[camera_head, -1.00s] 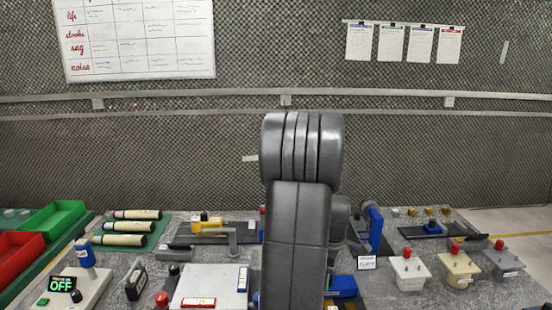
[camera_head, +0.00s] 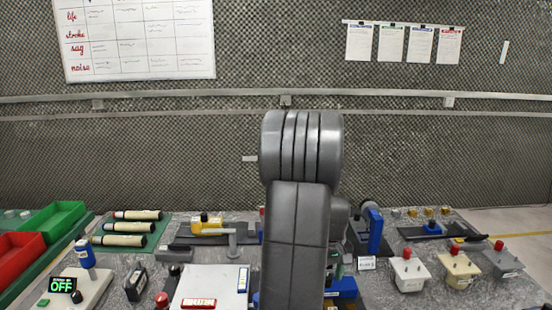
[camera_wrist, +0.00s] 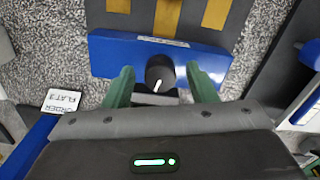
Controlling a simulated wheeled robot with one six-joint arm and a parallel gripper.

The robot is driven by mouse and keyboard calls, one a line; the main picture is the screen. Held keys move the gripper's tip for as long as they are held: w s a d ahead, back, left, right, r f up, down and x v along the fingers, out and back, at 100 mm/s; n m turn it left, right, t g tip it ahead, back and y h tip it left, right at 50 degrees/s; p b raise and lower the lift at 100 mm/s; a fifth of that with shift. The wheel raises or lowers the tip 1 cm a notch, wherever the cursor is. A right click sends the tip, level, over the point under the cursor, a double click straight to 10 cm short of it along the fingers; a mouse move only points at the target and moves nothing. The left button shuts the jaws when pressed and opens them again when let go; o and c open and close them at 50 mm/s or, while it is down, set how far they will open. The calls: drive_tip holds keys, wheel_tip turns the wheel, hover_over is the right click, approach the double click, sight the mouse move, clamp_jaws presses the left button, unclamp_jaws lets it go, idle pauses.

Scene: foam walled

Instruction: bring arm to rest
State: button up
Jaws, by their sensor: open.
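My arm (camera_head: 298,230) stands folded up in the middle of the head view and hides part of the bench behind it. My gripper (camera_wrist: 163,85) shows in the wrist view, with its two green fingers apart on either side of a black knob (camera_wrist: 160,72). The knob has a white pointer line and sits at the front of a blue block (camera_wrist: 115,55). I cannot tell whether the fingers touch the knob.
A card (camera_wrist: 61,101) reading "order" lies left of the blue block. On the bench are a white panel (camera_head: 210,283), an "OFF" display box (camera_head: 62,285), pale boxes with red knobs (camera_head: 408,270), and red (camera_head: 18,255) and green bins (camera_head: 50,220). A mesh wall (camera_head: 150,150) stands behind.

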drive_tip(key=m, duration=0.6)
drive_tip(key=shift+a, duration=0.1)
drive_tip(key=m+p, duration=0.1)
drive_tip(key=m, duration=0.5)
drive_tip(key=shift+m, duration=0.4)
drive_tip(key=shift+a, duration=0.1)
